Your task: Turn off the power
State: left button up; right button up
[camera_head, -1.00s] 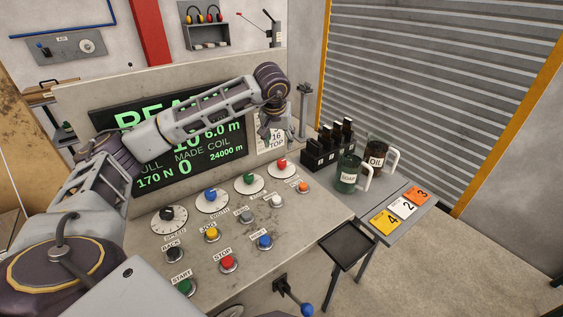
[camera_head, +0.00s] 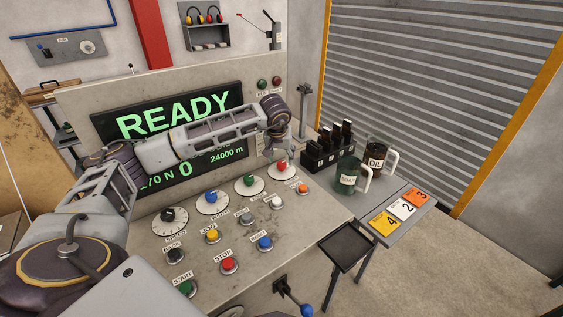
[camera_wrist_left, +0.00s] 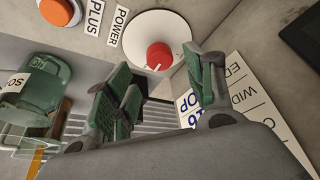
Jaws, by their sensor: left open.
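The red power knob (camera_head: 282,166) sits on a white round dial at the right end of the dial row on the machine's console. In the left wrist view the red knob (camera_wrist_left: 160,56) shows on its dial beside a POWER label (camera_wrist_left: 119,27). Its white pointer mark is visible. My left gripper (camera_head: 280,148) is just above the knob in the head view. In the left wrist view the gripper (camera_wrist_left: 162,72) is open and empty, its green-padded fingers spread to either side of the knob's near side. I cannot tell whether a finger touches the dial. My right gripper is out of view.
The display (camera_head: 165,112) reading READY stands behind my left arm. Black, blue and green knobs line up left of the red one. An orange button (camera_head: 303,188) is close by. A side table holds a dark rack (camera_head: 318,158), a soap mug (camera_head: 347,183) and an oil mug (camera_head: 375,160).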

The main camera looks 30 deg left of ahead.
aim_at(282, 163)
pick_arm(q)
jog(key=x, duration=0.4)
jog(key=shift+w+f, duration=0.15)
jog(key=shift+f, duration=0.3)
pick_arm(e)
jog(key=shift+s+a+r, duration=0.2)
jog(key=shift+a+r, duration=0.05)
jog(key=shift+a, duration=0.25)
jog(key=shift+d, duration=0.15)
pick_arm(q)
jog(key=c, duration=1)
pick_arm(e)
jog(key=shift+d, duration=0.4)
